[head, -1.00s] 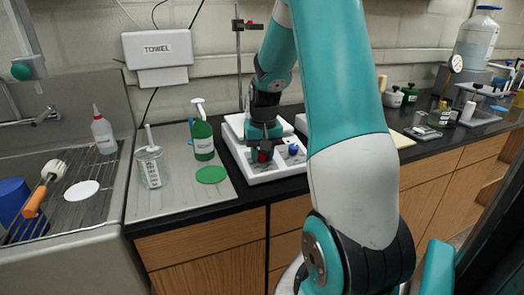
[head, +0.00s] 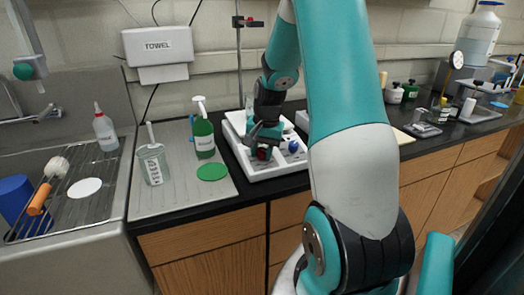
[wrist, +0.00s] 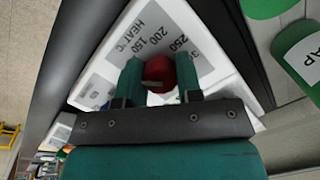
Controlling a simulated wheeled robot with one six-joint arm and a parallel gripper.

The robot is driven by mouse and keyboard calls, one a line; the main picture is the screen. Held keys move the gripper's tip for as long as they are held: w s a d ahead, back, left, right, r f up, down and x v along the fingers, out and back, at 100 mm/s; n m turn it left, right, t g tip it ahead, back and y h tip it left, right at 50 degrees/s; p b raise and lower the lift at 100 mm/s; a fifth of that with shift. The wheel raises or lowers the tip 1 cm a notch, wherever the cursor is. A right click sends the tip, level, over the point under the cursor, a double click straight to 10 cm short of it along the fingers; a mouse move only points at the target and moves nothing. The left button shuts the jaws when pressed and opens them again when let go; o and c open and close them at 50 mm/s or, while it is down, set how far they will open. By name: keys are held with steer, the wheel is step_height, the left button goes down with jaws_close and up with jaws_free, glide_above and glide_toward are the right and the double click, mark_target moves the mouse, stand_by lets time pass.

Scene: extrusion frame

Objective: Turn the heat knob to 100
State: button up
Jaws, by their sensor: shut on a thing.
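The white hotplate (head: 270,168) stands on the black counter edge. Its red heat knob (wrist: 160,73) sits between my gripper's two fingers in the wrist view; it also shows small in the head view (head: 264,153). My gripper (wrist: 162,82) is shut on the red knob. The panel (wrist: 165,30) reads "HEAT °C" with 150, 200 and 250 visible; other marks, 100 among them, are hidden or out of view. A pale pointer line shows on the knob, but its exact setting cannot be read. A blue knob (head: 294,147) is to the right of the red one.
The sink (head: 75,235) is at far left.

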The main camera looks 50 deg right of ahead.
steer(key=shift+w+d+r, duration=0.1)
steer(key=shift+d+r, duration=0.05)
steer(key=shift+d, duration=0.05)
steer(key=o, duration=0.9)
steer(key=shift+o, duration=0.2)
steer(key=shift+a, duration=0.1)
step_height(320, 180, up, 17)
steer(key=s, duration=0.2)
steer(key=shift+s+d+b, duration=0.15)
steer(key=shift+d+b, duration=0.1)
steer(key=shift+b, duration=0.05)
steer(key=a+f+n+y, duration=0.2)
steer(key=a+n, duration=0.9)
steer(key=a, duration=1.4)
steer(key=s+a+f+n+g+y, duration=0.1)
steer(key=s+a+f+n, duration=0.2)
steer(key=s+a+n, duration=0.6)
steer(key=s+a, duration=0.4)
steer(key=a, duration=0.1)
steer(key=shift+s+f+y, duration=0.15)
steer(key=shift+f+y, duration=0.1)
steer(key=shift+y, duration=0.15)
